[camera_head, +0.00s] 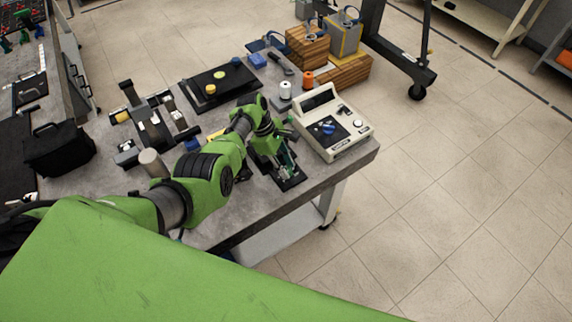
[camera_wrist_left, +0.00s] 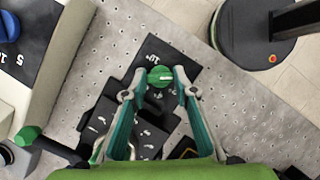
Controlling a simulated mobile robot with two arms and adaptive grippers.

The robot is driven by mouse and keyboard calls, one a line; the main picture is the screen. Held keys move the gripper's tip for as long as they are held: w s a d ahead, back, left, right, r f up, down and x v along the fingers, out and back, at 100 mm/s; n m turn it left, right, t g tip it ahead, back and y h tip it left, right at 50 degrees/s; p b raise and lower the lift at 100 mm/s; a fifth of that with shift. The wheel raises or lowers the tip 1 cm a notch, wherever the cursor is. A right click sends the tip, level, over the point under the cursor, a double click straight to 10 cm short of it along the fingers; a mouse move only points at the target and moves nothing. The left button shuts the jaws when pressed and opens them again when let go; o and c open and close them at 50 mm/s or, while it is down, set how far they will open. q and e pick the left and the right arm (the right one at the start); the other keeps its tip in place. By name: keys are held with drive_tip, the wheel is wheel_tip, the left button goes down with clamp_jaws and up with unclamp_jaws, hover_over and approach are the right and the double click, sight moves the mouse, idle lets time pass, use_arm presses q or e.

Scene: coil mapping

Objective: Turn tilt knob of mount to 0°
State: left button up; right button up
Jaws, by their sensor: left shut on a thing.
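The mount (camera_head: 291,183) is a small black device near the front edge of the grey table, partly hidden by my left arm in the head view. In the left wrist view, its black plate (camera_wrist_left: 166,53) bears white scale marks around a green tilt knob (camera_wrist_left: 160,77). A pale pointer line on the knob lies roughly sideways in the picture. My left gripper (camera_wrist_left: 159,86) is shut on the knob, with a green finger on either side; it also shows in the head view (camera_head: 277,158). My right gripper is not in view.
A cream instrument box (camera_head: 335,122) stands close to the right of the mount. Thread spools, a black tray (camera_head: 222,86) and wooden blocks (camera_head: 340,72) lie farther back. A black bracket-like fixture (camera_head: 150,118) stands to the left. The table's front edge is close to the mount.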

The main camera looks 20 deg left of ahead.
use_arm(q)
drive_tip(key=o, duration=1.1)
drive_tip(key=shift+r, duration=0.1)
drive_tip(key=v, duration=1.2)
drive_tip(key=shift+a, duration=0.1)
